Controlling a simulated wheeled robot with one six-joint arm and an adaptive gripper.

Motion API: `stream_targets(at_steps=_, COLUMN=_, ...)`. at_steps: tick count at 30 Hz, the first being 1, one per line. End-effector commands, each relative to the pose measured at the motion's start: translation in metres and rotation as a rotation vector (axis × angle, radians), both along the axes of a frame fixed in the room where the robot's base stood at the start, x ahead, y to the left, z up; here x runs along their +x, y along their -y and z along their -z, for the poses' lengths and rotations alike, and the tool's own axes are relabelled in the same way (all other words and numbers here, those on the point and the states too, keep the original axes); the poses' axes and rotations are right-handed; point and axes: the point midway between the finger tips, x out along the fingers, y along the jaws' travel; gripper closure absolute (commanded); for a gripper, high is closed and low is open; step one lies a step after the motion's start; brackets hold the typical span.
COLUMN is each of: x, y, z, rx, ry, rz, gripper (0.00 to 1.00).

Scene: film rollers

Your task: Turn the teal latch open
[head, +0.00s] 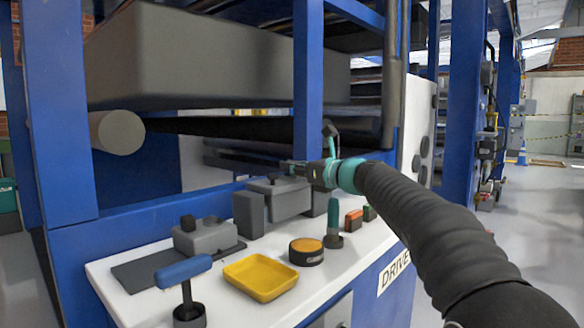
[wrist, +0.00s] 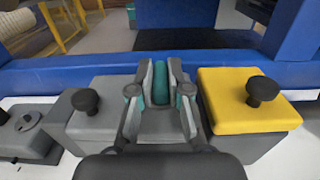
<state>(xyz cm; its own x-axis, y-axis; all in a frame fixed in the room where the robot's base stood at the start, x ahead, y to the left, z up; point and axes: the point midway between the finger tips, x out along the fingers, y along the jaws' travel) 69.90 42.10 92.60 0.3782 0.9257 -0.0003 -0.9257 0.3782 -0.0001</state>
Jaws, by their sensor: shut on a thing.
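In the wrist view, a teal latch (wrist: 161,84) stands as a narrow upright bar between the two fingers of my gripper (wrist: 161,90). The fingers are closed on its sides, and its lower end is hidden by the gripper. In the head view, my gripper (head: 300,170) is over the back part of the white panel, beside a grey box (head: 290,203). The held bar cannot be made out there. A teal handle (head: 332,215) on a dark round base shows in front, below my wrist; I cannot tell whether it belongs to the same latch.
The white panel (head: 235,308) bears a blue lever (head: 183,268), a yellow tray (head: 261,278) and an orange-topped round button (head: 306,251). A yellow box (wrist: 247,110) with a black knob is close right of my gripper in the wrist view. Blue frame posts (head: 308,90) stand behind.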

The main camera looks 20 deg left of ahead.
Motion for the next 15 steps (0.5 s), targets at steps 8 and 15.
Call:
stream_targets(at_steps=8, x=0.0023, y=0.0006, z=-0.0057, rx=-0.001, ry=-0.003, rz=-0.087, gripper=1.00)
stream_targets(at_steps=15, x=0.0047, y=0.0010, z=-0.0085, rx=-0.001, ry=-0.004, rz=-0.243, gripper=1.00)
